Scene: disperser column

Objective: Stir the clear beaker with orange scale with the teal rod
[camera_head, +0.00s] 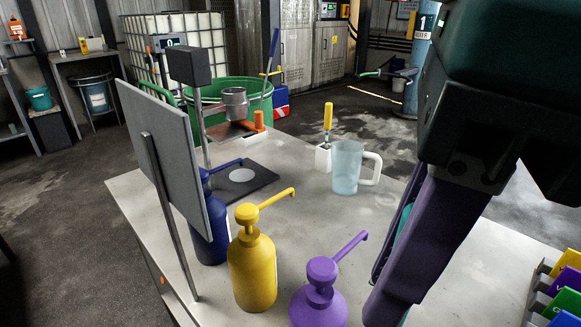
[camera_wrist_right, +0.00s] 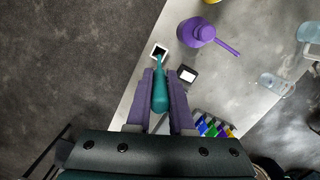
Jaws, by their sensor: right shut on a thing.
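My right gripper (camera_head: 385,310) covers the right of the head view. In the right wrist view the gripper (camera_wrist_right: 160,95) is shut on the teal rod (camera_wrist_right: 160,88), whose thick end lies between the fingers. The rod's thin end is at or over a white holder (camera_wrist_right: 153,51) with a dark opening; I cannot tell whether it is inside. A clear bluish jug (camera_head: 347,172) with a white handle stands upright on the table. The wrist view shows two clear vessels, one (camera_wrist_right: 275,83) below the other (camera_wrist_right: 309,32). No orange scale is readable. My left gripper is out of view.
Purple (camera_head: 318,295), yellow (camera_head: 252,265) and blue (camera_head: 207,230) pump bottles line the near table. A grey panel (camera_head: 165,150) stands at left. A white holder (camera_head: 322,158) with a yellow-handled tool is beside the jug. Coloured blocks (camera_head: 565,283) sit at right.

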